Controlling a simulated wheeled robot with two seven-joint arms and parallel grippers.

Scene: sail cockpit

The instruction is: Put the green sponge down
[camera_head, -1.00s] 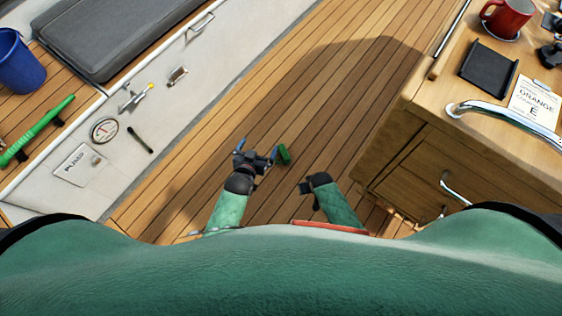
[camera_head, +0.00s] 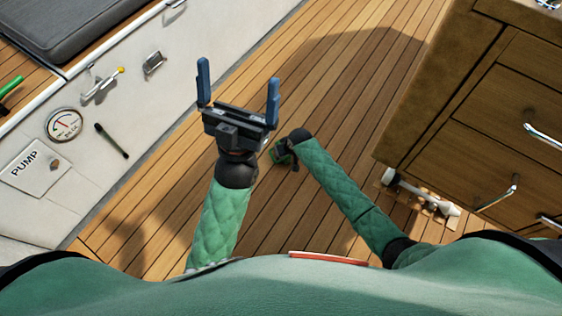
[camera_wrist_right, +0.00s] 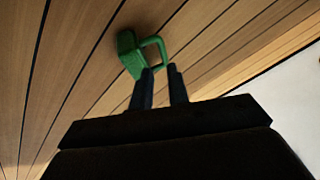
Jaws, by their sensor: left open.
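The green sponge (camera_wrist_right: 130,52) shows in the right wrist view as a green block with a looped handle. My right gripper (camera_wrist_right: 160,70) has its two dark fingers close together, with the loop's near end between their tips. In the head view the sponge (camera_head: 280,153) is partly hidden under my right gripper (camera_head: 284,146). It is seen over the plank floor; I cannot tell whether it touches the planks. My left gripper (camera_head: 238,92) is empty, with its two blue fingers wide apart, to the left of the sponge and higher in the head view.
The wooden plank floor (camera_head: 330,100) is clear ahead. A white bench side (camera_head: 130,95) with a gauge (camera_head: 64,125) and a pump plate (camera_head: 35,165) stands at the left. A wooden drawer cabinet (camera_head: 480,110) stands at the right. A white-and-wood item (camera_head: 425,197) lies at its foot.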

